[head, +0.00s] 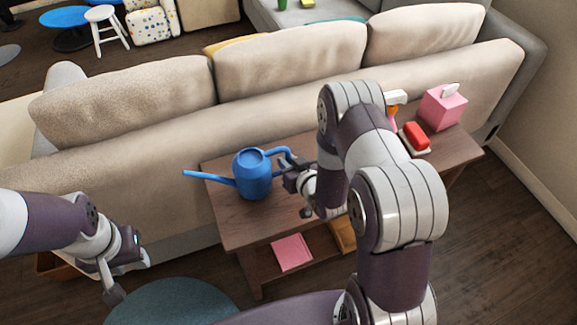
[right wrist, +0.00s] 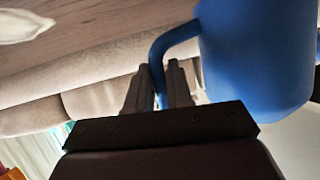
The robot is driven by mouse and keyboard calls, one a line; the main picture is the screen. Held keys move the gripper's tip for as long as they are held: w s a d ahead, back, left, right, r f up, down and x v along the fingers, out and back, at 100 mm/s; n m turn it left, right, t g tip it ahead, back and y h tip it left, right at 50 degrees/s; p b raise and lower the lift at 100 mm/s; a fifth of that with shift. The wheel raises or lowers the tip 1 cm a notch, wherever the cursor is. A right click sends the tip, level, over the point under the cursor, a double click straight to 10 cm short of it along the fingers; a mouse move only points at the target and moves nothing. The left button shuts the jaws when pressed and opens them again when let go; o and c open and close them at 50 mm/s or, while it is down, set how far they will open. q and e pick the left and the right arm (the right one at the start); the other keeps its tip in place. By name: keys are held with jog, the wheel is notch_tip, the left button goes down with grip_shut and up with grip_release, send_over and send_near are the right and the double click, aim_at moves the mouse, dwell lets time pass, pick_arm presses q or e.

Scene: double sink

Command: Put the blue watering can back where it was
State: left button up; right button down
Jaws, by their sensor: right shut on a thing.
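The blue watering can (head: 252,175) is upright at the left end of the wooden console table (head: 232,228), its spout pointing left and its handle to the right. My right gripper (head: 291,172) is shut on the handle. In the right wrist view, the fingers (right wrist: 165,88) close around the blue handle, and the can's body (right wrist: 255,60) is at the right. I cannot tell whether the can's base touches the tabletop. My left gripper (head: 118,280) hangs at the lower left, away from the can; its finger opening is unclear.
A red item (head: 417,136) on a small dish and a pink tissue box (head: 442,107) stand at the table's right end. A beige sofa (head: 130,155) runs behind the table. A pink item (head: 292,252) lies on the lower shelf. A teal round thing (head: 170,303) is in front.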

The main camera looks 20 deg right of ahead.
jog(key=shift+w+f, duration=0.15)
jog(key=shift+f, duration=0.4)
